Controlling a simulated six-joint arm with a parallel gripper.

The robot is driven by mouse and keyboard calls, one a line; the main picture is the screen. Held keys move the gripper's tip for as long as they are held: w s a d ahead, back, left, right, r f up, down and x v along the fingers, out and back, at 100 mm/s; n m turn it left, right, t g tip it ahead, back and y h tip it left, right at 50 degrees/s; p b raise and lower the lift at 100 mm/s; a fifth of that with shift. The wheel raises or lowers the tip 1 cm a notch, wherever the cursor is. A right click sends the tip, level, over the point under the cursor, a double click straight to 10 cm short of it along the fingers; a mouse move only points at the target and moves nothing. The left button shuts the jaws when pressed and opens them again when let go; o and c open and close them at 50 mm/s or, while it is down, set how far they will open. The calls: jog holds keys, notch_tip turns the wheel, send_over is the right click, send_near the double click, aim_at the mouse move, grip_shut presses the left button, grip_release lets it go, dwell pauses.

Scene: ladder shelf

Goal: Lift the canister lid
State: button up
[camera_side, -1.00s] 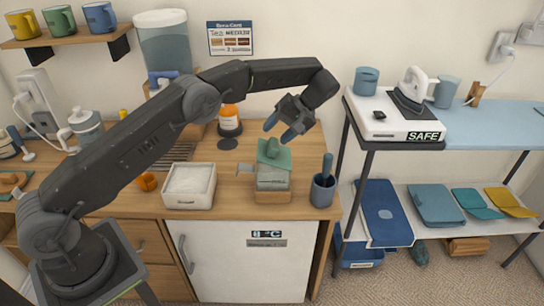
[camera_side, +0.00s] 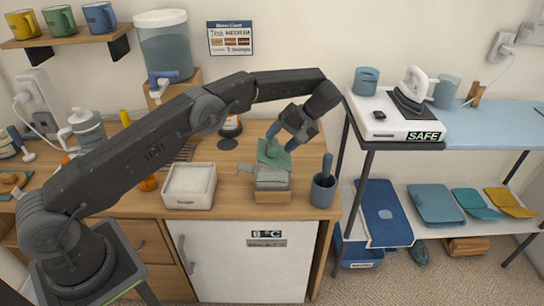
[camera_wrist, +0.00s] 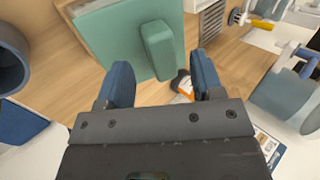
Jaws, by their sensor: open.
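The canister (camera_side: 271,182) is a squarish grey box in a wooden base on the wooden counter. Its green lid (camera_side: 273,157) lies on top and has a raised green block handle. In the wrist view the lid (camera_wrist: 110,45) fills the upper middle, with its handle (camera_wrist: 158,50) between the lines of my two fingers and ahead of the tips. My gripper (camera_side: 281,140) is open just above the lid, its blue fingers beside the handle. In the wrist view my gripper (camera_wrist: 163,82) holds nothing. Contact with the handle cannot be told.
A white open box (camera_side: 189,186) stands left of the canister, and a dark blue cup (camera_side: 323,189) with a handled tool stands right. An orange-labelled bottle (camera_side: 231,125) is behind. A side table with an iron (camera_side: 410,90) is further right.

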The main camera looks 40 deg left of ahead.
aim_at(272, 141)
jog(key=o, duration=0.3)
jog(key=shift+s+r, duration=0.1)
jog(key=shift+s+a+r, duration=0.8)
jog(key=shift+a+r, duration=0.1)
jog(key=shift+r, duration=0.1)
jog(key=shift+w+d+f, duration=0.45)
jog(key=shift+d+f, duration=0.05)
jog(key=shift+f, duration=0.15)
jog(key=shift+w+d+f, duration=0.45)
jog(key=shift+d+f, duration=0.05)
jog(key=shift+f, duration=0.1)
jog(key=o, duration=0.4)
